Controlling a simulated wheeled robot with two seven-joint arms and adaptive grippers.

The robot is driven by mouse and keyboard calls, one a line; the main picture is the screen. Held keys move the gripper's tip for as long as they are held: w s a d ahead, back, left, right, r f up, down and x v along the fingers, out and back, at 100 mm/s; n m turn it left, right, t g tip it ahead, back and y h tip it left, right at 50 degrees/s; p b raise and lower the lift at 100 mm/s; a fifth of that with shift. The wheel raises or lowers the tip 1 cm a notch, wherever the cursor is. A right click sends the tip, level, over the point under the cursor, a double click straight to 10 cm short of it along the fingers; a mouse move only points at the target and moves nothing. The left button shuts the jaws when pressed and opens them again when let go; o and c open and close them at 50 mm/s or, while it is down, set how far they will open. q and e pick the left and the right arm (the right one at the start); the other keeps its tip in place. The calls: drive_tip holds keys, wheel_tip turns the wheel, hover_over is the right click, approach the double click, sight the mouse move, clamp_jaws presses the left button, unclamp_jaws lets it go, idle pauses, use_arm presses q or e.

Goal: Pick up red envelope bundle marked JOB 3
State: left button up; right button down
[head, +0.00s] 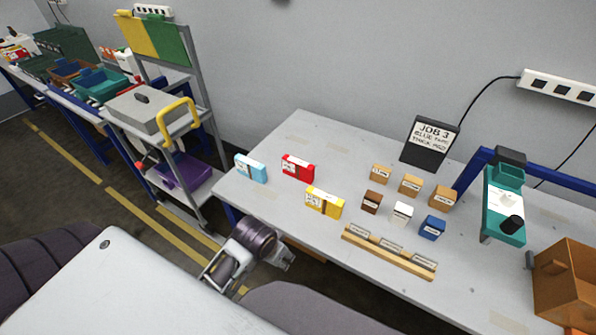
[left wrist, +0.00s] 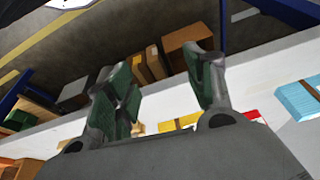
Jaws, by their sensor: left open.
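The red envelope bundle (head: 298,167) stands on the grey table, between the light blue bundle (head: 251,168) and the yellow bundle (head: 324,201). It has a white label whose print is too small to read. In the left wrist view a bit of the red bundle (left wrist: 253,114) shows behind a finger, mostly hidden. My left gripper (head: 287,259) is open and empty at the table's front edge, apart from the bundles and nearer to me. Its green-padded fingers (left wrist: 165,85) are spread in the left wrist view. My right gripper is not in view.
A black sign (head: 430,142) reads JOB 3, BLUE TAPE, THICK PAD. Several small boxes and a wooden rack (head: 388,251) stand right of the bundles. A teal device (head: 504,205) is farther right. A grey cart (head: 155,110) stands left.

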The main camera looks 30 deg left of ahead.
use_arm(q)
drive_tip(key=w+d+r+m+g+h, duration=0.1)
drive_tip(key=w+d+r+m, duration=0.15)
drive_tip(key=w+m, duration=0.35)
drive_tip(key=w+d+r+m+h, duration=0.1)
drive_tip(key=w+d+m, duration=0.3)
drive_tip(key=w+m, duration=0.15)
drive_tip(key=w+a+r+m, duration=0.1)
drive_tip(key=w+a+r, duration=0.2)
drive_tip(key=a, duration=0.3)
drive_tip(key=w+a+r+m+g+y, duration=0.1)
drive_tip(key=w+a+r+m, duration=0.1)
drive_tip(key=w+a+r, duration=0.2)
drive_tip(key=w+a+r+m+g+y, duration=0.1)
drive_tip(key=w+a+r+m, duration=0.1)
drive_tip(key=a, duration=0.6)
drive_tip(key=shift+w+r, duration=0.9)
drive_tip(key=shift+w, duration=0.2)
